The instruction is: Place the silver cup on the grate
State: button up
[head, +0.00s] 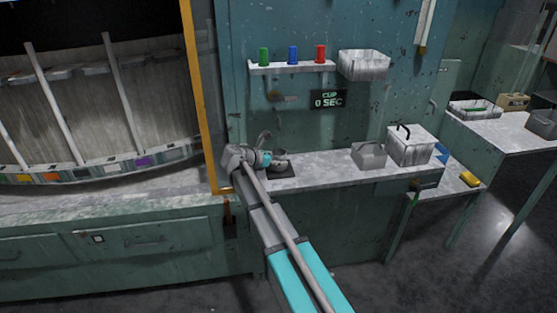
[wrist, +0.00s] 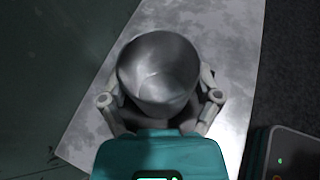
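The silver cup (wrist: 158,72) is upright in the wrist view, its open mouth towards the camera and its inside empty. The fingers of my gripper (wrist: 160,108) lie along both sides of the cup and appear closed on it. In the head view my gripper (head: 279,160) is at the left end of the counter, with the cup (head: 281,154) small and partly hidden at its tip. A dark square (head: 284,172), perhaps the grate, lies on the counter just below the gripper. I cannot tell whether the cup touches it.
The counter (head: 325,168) is bare between the gripper and a grey bin (head: 369,155). A white box (head: 409,145) stands farther right.

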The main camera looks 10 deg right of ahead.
jog(key=shift+o, duration=0.5)
jog(key=shift+r, duration=0.25)
jog(key=p+v, duration=0.4)
jog(key=v, duration=0.6)
jog(key=shift+a+r, duration=0.15)
jog(key=shift+p+v, duration=0.45)
jog(key=shift+v, duration=0.3)
jog(key=shift+a, duration=0.1)
